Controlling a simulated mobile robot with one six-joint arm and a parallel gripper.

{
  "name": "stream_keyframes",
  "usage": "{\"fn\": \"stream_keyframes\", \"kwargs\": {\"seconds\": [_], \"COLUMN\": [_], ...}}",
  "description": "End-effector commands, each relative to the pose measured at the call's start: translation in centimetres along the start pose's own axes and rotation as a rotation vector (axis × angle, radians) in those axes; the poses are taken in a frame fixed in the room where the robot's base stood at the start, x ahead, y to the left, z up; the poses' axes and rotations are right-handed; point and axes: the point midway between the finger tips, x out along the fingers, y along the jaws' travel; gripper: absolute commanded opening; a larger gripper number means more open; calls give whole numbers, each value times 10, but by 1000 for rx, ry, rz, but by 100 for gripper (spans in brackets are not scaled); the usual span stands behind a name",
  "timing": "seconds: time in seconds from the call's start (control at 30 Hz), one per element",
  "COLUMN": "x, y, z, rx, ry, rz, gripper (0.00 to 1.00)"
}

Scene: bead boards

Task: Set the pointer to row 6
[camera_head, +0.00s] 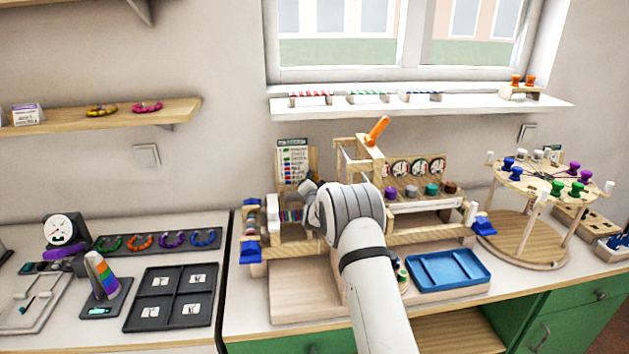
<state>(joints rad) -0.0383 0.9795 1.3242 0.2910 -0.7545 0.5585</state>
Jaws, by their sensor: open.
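A pattern card (293,172) with several coloured rows stands upright at the back left of the wooden loom-like frame (430,236). The row pointer and its row number are too small or too hidden for me to make out.
An orange lever (377,130) rises from the frame's top. Dials (419,167) and coloured knobs (432,189) stand to the right. A blue tray (449,270) lies in front, and a round peg stand (526,240) is farther right. Dark trays (172,297) lie on the left table.

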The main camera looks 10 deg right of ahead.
Motion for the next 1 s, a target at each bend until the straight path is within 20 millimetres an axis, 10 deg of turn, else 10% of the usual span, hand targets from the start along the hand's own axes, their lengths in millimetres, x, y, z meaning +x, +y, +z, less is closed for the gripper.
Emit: {"fn": "stream_keyframes", "kwargs": {"seconds": [0.3, 1.0], "x": [2, 2], "y": [0, -1], "z": [0, 1], "rx": [0, 0], "ry": [-1, -1], "rz": [0, -1], "gripper": [43, 0]}}
